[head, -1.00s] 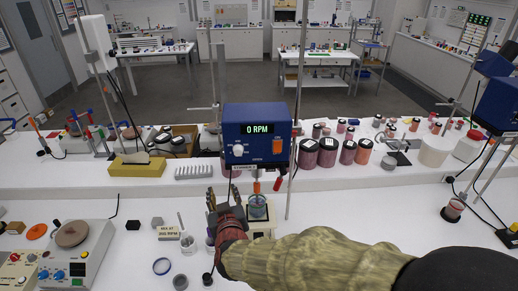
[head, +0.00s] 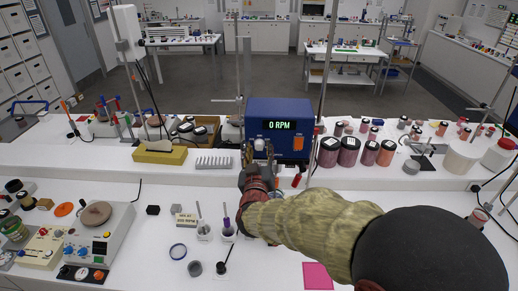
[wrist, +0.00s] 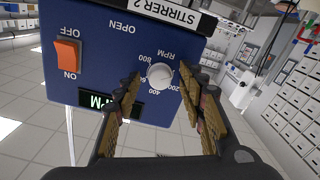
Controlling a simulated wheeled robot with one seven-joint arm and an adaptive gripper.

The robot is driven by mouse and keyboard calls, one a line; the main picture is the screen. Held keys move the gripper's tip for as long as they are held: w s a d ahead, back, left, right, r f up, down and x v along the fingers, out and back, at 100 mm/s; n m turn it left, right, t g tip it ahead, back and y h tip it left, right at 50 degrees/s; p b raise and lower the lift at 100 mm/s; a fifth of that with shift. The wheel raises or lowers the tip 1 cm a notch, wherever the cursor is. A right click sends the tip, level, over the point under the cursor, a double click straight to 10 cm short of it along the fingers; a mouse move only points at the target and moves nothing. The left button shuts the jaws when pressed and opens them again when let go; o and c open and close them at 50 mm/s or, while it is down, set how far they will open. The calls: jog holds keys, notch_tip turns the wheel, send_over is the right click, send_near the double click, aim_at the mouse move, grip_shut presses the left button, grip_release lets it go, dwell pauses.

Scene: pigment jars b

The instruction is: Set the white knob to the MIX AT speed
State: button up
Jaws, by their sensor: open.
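The white knob (wrist: 160,76) is on the front of the blue stirrer box (wrist: 110,45), beside RPM scale marks, upside down in the wrist view. The knob also shows just above my gripper in the head view (head: 259,145). My gripper (wrist: 159,82) is open, its two fingers on either side of the knob with visible gaps; I cannot tell how near the tips are in depth. The display (head: 279,125) reads 0 RPM. The MIX AT card (head: 186,220) lies on the bench left of my arm; its number is too small to read surely.
An orange ON/OFF switch (wrist: 67,52) is on the same panel. A metal stand rod (head: 322,90) rises right of the box. Dark-lidded pigment jars (head: 328,152) stand to its right. Small pots with tools (head: 203,230) stand left of my arm.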

jog(key=shift+c, duration=0.9)
jog(key=c, duration=0.8)
grip_shut()
